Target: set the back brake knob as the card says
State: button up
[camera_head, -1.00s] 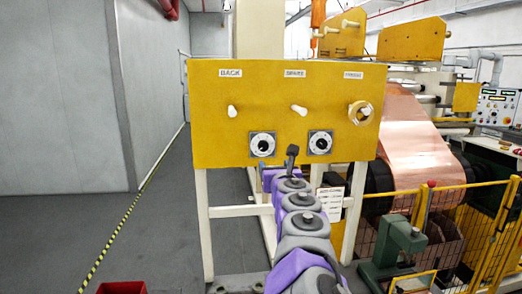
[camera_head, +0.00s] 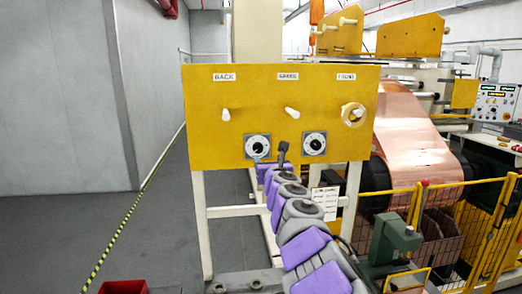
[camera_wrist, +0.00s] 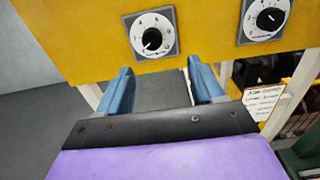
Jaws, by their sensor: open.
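The yellow panel (camera_head: 210,140) carries two dials low on its face. The left dial (camera_head: 257,146), nearest below the BACK label (camera_head: 225,77), is a white scale with a black knob. It also shows at the top of the wrist view (camera_wrist: 152,36), just beyond the fingertips. The right dial (camera_head: 314,144) also shows in the wrist view (camera_wrist: 268,18). My gripper (camera_wrist: 159,68) is open and empty, its blue fingers apart below the left dial. A white card (camera_head: 325,201) hangs under the panel; it also shows in the wrist view (camera_wrist: 264,103), its text too small to read.
White pegs (camera_head: 225,115) and a yellow ring (camera_head: 353,115) stick out above the dials. White legs (camera_head: 201,225) hold up the panel. A copper foil roll (camera_head: 410,135), yellow fence (camera_head: 495,225) and green machine (camera_head: 392,240) stand right. Floor to the left is clear.

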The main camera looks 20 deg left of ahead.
jog(key=p, duration=0.2)
send_near(259, 149)
jog(key=a, duration=0.3)
jog(key=p+x, duration=0.4)
jog(key=d+p+x, duration=0.1)
jog(key=p+x, duration=0.1)
jog(key=shift+w+a+p, duration=0.2)
jog(key=shift+w+p, duration=0.2)
jog(key=shift+w, duration=0.1)
jog(key=shift+w+d+p, duration=0.2)
jog(key=shift+w+p, duration=0.3)
jog(key=shift+p, duration=0.25)
jog(key=shift+w+d+p, duration=0.3)
jog(key=shift+d+p, duration=0.2)
jog(key=shift+d, duration=0.05)
jog(key=shift+a+f, duration=0.25)
jog(key=shift+a, duration=0.55)
jog(key=shift+s+a, duration=0.1)
jog(key=shift+c, duration=0.8)
jog(key=shift+w+d+r, duration=0.1)
jog(key=shift+w+d, duration=0.15)
jog(key=shift+d, duration=0.2)
jog(key=c, duration=0.4)
jog(key=shift+r, duration=0.1)
jog(key=c, duration=0.5)
